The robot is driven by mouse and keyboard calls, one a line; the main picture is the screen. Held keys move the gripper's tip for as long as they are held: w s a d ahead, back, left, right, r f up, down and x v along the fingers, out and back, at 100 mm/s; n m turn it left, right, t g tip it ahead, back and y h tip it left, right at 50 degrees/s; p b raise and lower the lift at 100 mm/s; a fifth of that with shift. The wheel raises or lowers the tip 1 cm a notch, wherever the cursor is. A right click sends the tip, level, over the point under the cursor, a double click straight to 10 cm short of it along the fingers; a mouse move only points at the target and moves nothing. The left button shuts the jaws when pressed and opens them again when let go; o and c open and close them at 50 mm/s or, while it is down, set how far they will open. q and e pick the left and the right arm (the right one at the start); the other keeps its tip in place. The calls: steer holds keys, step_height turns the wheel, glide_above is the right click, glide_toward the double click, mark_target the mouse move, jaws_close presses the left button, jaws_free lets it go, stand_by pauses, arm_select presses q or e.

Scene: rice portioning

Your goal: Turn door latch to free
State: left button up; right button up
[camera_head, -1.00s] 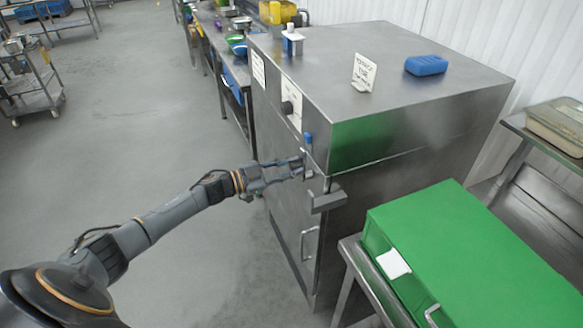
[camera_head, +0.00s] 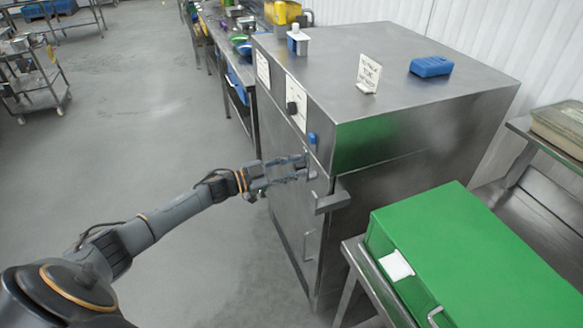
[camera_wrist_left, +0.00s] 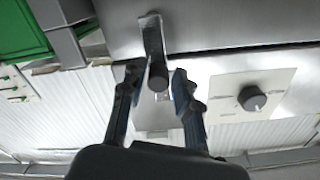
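The stainless steel cabinet (camera_head: 400,105) stands at the centre of the head view, its door on the left face. A metal latch bar (camera_wrist_left: 153,38) with a dark round end shows in the wrist view, pointing between my fingers. My left gripper (camera_head: 310,167) is at the upper right of the door, near the cabinet corner. Its two fingers (camera_wrist_left: 156,80) are apart, one on each side of the latch end, with gaps visible. In the head view the fingers partly hide the latch. A small blue part (camera_head: 312,138) sits just above them. My right gripper is out of view.
A grey bracket (camera_head: 332,202) juts from the cabinet edge beside the gripper. A dark knob (camera_head: 291,107) on a white plate sits above left. A green box (camera_head: 470,250) stands close at the front right.

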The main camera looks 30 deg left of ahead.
arm_select(q)
steer(key=v, duration=1.2)
steer(key=s+a+f+n+y+b, duration=0.25)
steer(key=f+n+y, duration=0.4)
steer(key=f, duration=1.55)
steer(key=s+f+n+g+y, duration=0.1)
steer(key=s+f+g+y, duration=0.1)
steer(key=s+f, duration=0.45)
steer(key=s+f+n+g+y, duration=0.15)
steer(key=s+f, duration=0.25)
steer(key=f, duration=0.6)
steer(key=s+d+f+g+b, duration=0.1)
steer(key=s+d+f+g, duration=0.2)
steer(key=s+d+f, duration=0.3)
steer(key=s+d+f+g+b, duration=0.1)
steer(key=s+d+f+g, duration=0.2)
steer(key=s+d+f, duration=0.4)
steer(key=s+d+f+n+g+y+b, duration=0.1)
steer(key=s+d+f+g, duration=0.2)
steer(key=s, duration=1.6)
steer(key=d+f, duration=0.3)
steer(key=f, duration=0.1)
steer(key=shift+s+d+g, duration=0.15)
steer(key=shift+g, duration=0.2)
